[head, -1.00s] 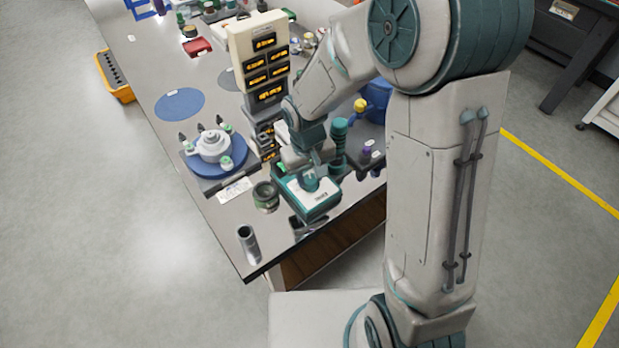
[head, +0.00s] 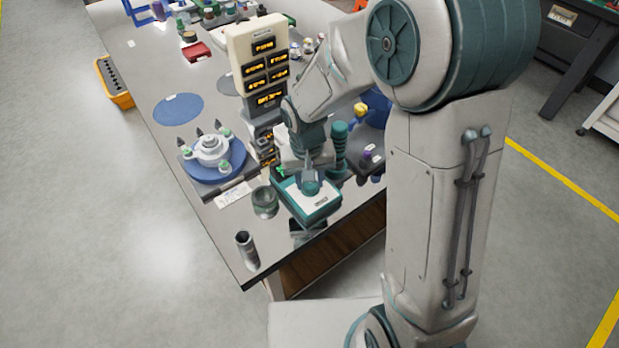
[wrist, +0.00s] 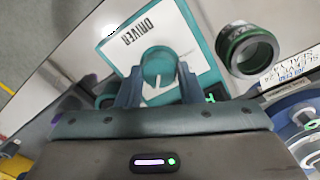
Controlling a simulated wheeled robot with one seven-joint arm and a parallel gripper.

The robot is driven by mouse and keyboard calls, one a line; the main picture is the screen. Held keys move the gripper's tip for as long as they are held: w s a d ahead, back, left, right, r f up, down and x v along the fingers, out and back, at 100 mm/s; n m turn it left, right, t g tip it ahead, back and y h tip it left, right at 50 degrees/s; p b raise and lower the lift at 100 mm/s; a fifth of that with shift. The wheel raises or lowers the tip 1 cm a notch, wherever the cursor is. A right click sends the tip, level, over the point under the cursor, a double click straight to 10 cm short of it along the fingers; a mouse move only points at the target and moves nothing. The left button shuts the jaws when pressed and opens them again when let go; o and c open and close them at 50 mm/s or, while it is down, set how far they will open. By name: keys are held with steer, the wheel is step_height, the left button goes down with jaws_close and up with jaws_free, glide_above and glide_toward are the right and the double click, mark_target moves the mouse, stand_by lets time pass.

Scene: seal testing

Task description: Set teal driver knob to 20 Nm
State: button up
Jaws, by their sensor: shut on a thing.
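The teal driver (head: 317,211) is a box with a white top plate near the table's front edge. In the wrist view the driver (wrist: 205,45) shows the word DRIVER on its plate. Its round teal knob (wrist: 158,65) has a small pale mark on the side near my gripper; no scale numbers are readable. My gripper (wrist: 158,72) has one finger on each side of the knob and is shut on it. In the head view the knob (head: 311,188) shows below my gripper (head: 309,178), and the wrist partly hides the driver's back.
A dark green ring (head: 265,202) stands close left of the driver. A tower with amber displays (head: 262,60) and a teal ribbed post (head: 339,145) stand close behind it. A metal cylinder (head: 247,250) is at the front left corner. A blue round fixture (head: 212,168) is further left.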

steer(key=o, duration=1)
steer(key=shift+c, duration=0.2)
steer(key=shift+r, duration=0.15)
step_height(320, 180, up, 14)
steer(key=p, duration=0.1)
steer(key=shift+a+f, duration=0.2)
steer(key=shift+a, duration=0.1)
